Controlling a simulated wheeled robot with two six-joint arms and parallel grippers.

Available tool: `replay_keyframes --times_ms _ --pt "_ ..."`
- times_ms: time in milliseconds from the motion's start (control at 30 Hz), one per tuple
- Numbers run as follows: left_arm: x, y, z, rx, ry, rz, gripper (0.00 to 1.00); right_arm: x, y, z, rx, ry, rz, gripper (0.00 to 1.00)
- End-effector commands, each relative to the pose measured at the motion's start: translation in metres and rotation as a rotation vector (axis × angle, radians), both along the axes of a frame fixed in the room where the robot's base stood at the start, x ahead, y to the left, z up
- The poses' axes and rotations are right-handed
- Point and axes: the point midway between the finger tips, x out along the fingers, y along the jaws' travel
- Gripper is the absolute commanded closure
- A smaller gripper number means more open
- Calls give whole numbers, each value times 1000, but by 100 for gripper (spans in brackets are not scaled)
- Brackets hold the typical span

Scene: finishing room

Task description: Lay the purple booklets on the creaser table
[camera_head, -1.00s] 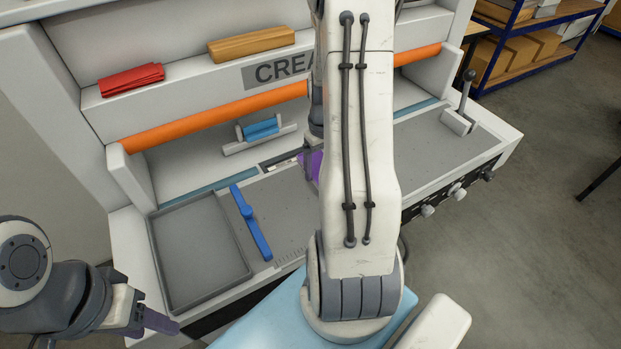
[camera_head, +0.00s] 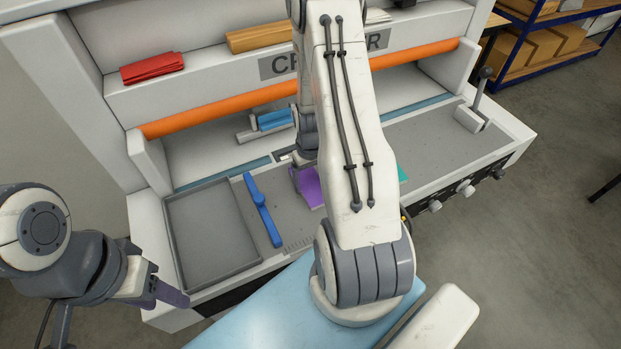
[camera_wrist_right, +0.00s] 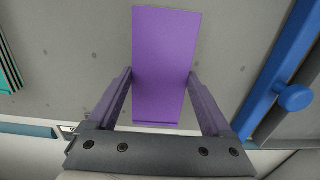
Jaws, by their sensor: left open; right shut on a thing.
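A purple booklet (camera_head: 309,186) is partly hidden by my right arm in the head view. In the right wrist view the purple booklet (camera_wrist_right: 165,65) lies between the two fingers of my right gripper (camera_wrist_right: 160,105), which is shut on it. It is over the grey creaser table (camera_head: 430,140), right of the blue bar; I cannot tell whether it touches the surface. My left gripper (camera_head: 172,292) is open and empty, in front of the grey tray's near left corner. No other purple booklet shows.
A blue bar (camera_head: 262,210) with a knob lies between the grey tray (camera_head: 212,235) and the booklet. A teal item (camera_head: 402,173) peeks out right of my arm. A lever (camera_head: 480,95) stands at the right end. The table's right part looks clear.

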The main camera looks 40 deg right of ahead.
Motion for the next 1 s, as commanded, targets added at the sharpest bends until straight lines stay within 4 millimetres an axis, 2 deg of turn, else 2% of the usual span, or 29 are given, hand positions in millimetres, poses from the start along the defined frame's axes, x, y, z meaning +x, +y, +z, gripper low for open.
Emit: replay_keyframes --times_ms 167,200,233,467,633,767,1000 --pt "0 0 -4 0 0 0 50 0 0 -4 0 0 0 78" --pt "0 0 -3 0 0 0 50 0 0 -3 0 0 0 4" --pt "0 0 -2 0 0 0 50 0 0 -3 0 0 0 0" --pt "0 0 -2 0 0 0 50 0 0 -2 0 0 0 0" --pt "0 0 -3 0 0 0 50 1 -1 8 -2 -4 0 0" --pt "0 0 -9 0 0 0 50 1 -1 29 -3 -5 0 0" --pt "0 0 -18 0 0 -1 50 1 -1 78 -4 -7 0 0"
